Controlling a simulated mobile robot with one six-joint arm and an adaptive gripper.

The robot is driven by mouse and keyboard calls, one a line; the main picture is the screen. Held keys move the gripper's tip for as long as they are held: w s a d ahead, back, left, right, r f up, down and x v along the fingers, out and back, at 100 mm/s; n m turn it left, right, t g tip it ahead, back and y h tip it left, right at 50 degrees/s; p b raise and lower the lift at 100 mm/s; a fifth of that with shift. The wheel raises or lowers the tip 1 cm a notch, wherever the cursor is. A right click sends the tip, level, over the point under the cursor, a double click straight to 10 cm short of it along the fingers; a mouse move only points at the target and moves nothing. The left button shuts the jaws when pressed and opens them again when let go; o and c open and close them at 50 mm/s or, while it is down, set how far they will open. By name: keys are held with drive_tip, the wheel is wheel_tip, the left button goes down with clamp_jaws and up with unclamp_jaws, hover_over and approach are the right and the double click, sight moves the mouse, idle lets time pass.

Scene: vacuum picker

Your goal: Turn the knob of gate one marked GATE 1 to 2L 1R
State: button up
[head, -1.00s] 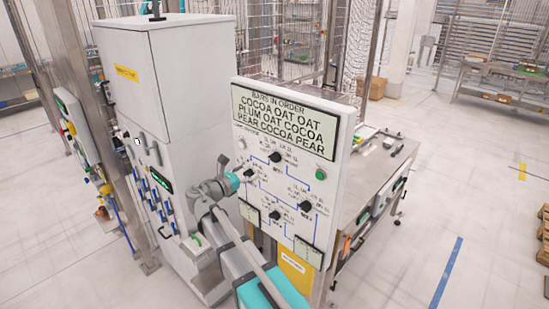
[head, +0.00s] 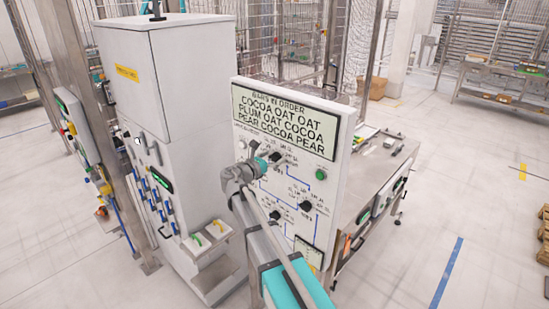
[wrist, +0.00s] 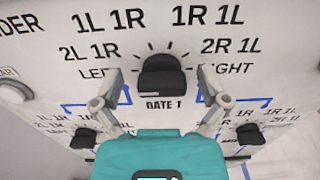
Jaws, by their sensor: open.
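The black GATE 1 knob (wrist: 162,76) sits on the white panel in the middle of the wrist view, and in the head view it is at the panel's upper middle (head: 276,157). Its label GATE 1 is just below it. Marks around it read LEFT, 2L 1R, 1L 1R, 1R 1L, 2R 1L and RIGHT; 2L 1R (wrist: 88,52) is at its upper left. I cannot tell exactly which mark the knob points to. My gripper (wrist: 160,88) is open, one finger on each side of the knob, with visible gaps. In the head view my gripper (head: 264,163) is close to the panel.
Lower knobs stand at left (wrist: 85,138) and right (wrist: 249,134) in the wrist view, joined by blue lines. A display (head: 285,120) lists bars above. A green button (head: 320,174) is at the panel's right. A tall white cabinet (head: 150,90) stands left.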

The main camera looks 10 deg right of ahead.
drive_tip(key=shift+w+d, duration=0.1)
drive_tip(key=c, duration=1.1)
drive_tip(key=shift+d, duration=0.15)
drive_tip(key=shift+c, duration=0.3)
drive_tip(key=shift+m, duration=0.3)
drive_tip(key=m, duration=0.3)
drive_tip(key=shift+m, duration=1.7)
